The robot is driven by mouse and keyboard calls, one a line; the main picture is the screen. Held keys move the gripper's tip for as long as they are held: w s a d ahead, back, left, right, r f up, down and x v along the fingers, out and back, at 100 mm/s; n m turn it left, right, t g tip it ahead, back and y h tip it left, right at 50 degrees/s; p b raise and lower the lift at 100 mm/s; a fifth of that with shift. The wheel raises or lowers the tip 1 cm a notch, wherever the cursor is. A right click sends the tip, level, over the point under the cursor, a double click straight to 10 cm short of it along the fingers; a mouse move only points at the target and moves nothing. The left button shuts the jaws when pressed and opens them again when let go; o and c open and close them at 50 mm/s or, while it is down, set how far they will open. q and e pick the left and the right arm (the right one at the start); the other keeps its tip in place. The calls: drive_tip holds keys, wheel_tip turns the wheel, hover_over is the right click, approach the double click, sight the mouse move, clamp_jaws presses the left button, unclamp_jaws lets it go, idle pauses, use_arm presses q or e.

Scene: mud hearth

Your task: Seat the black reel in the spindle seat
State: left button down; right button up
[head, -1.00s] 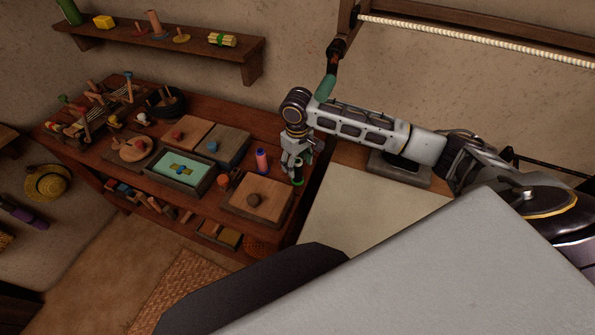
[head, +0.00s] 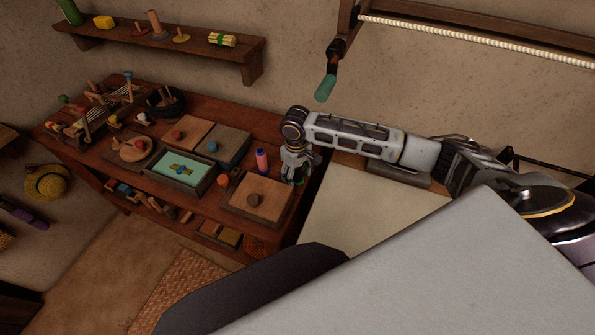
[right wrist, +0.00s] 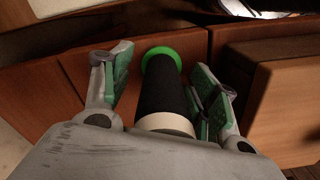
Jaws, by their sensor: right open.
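The black reel (right wrist: 160,92) has a bright green flange at its far end and a cream flange at its near end. In the right wrist view it stands between the spread fingers of my right gripper (right wrist: 161,82), with a visible gap on its left side; on its right the finger is close, and I cannot tell whether it touches. In the head view my right gripper (head: 296,171) is at the table's right end and hides most of the reel; only its green base (head: 299,183) shows. I cannot make out the spindle seat. My left gripper is not in view.
A pink spool (head: 262,160) stands just left of the right gripper. A knobbed wooden box (head: 259,191) lies in front of it, with a green-lined tray (head: 181,168) farther left. A pale panel (head: 345,213) lies to the right. A crank handle (head: 326,87) hangs above.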

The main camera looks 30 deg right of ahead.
drive_tip(key=c, duration=1.1)
drive_tip(key=shift+r, duration=0.1)
wheel_tip(320, 180, up, 10)
idle(0.6)
